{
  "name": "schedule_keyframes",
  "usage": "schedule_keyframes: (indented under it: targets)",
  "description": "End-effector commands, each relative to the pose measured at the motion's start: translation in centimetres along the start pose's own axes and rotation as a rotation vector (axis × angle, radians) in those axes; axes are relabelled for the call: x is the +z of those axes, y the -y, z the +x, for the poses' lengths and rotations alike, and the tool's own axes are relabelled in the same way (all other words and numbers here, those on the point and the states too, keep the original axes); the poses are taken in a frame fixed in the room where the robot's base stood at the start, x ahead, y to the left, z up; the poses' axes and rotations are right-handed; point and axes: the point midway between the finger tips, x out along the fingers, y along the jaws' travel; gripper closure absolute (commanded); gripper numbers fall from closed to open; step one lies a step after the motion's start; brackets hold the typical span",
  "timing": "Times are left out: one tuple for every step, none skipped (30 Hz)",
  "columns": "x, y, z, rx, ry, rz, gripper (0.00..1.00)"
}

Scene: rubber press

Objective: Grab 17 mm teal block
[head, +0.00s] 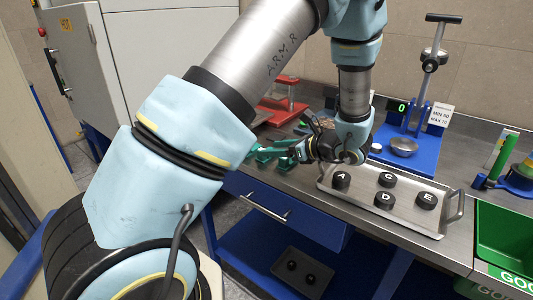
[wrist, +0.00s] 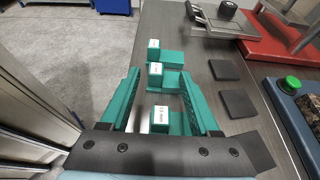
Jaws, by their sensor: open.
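Several teal blocks with white labels stand in a row along the bench edge in the wrist view: a far one (wrist: 168,57), a middle one (wrist: 172,80) and a near one (wrist: 161,118). The small print on the labels is too blurred to tell which is the 17 mm block. My gripper (wrist: 159,72) is open, its two teal fingers pointing along the row. The near block shows between the fingers, close to the gripper body; the middle one shows between the fingertips. Contact cannot be told. In the head view my gripper is low over the bench's left part, and the teal pieces blend together.
In the wrist view, two dark square pads (wrist: 237,103) lie right of the fingers, beside a device with a green button (wrist: 290,83). A red-based fixture (head: 280,110) stands behind. The metal tray (head: 407,205) with black pucks and blue press (head: 410,150) are to the right.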

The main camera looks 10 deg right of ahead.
Motion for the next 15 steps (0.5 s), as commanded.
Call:
schedule_keyframes:
  targets:
    - [0.3, -0.2, 0.7, 0.005, 0.0, 0.003, 0.38]
    - [0.3, -0.4, 1.1, 0.006, 0.0, 0.004, 0.38]
    - [0.3, -0.5, 1.7, 0.006, 0.001, 0.004, 0.38]
    - [0.3, -0.6, 2.2, 0.007, 0.001, 0.004, 0.38]
    - [0.2, -0.7, 2.6, 0.007, 0.0, 0.003, 0.38]
    - [0.1, -0.7, 3.2, 0.005, 0.0, 0.003, 0.38]
    - [0.1, -0.7, 3.6, 0.005, 0.0, 0.002, 0.38]
    - [0.0, -0.6, 3.9, 0.005, 0.0, 0.002, 0.38]
    - [0.0, -0.6, 4.2, 0.003, 0.0, 0.001, 0.38]
    - [0.0, -0.6, 4.4, 0.003, 0.0, 0.001, 0.38]
    - [-0.1, -0.6, 4.6, 0.003, 0.0, 0.0, 0.38]
    - [-0.1, -0.6, 4.7, 0.002, 0.0, 0.0, 0.38]
    - [-0.2, -0.6, 4.7, 0.002, 0.0, 0.0, 0.38]
    - [-0.2, -0.6, 4.7, 0.002, 0.0, 0.0, 0.38]
    - [-0.2, -0.6, 4.7, 0.001, 0.0, 0.0, 0.38]
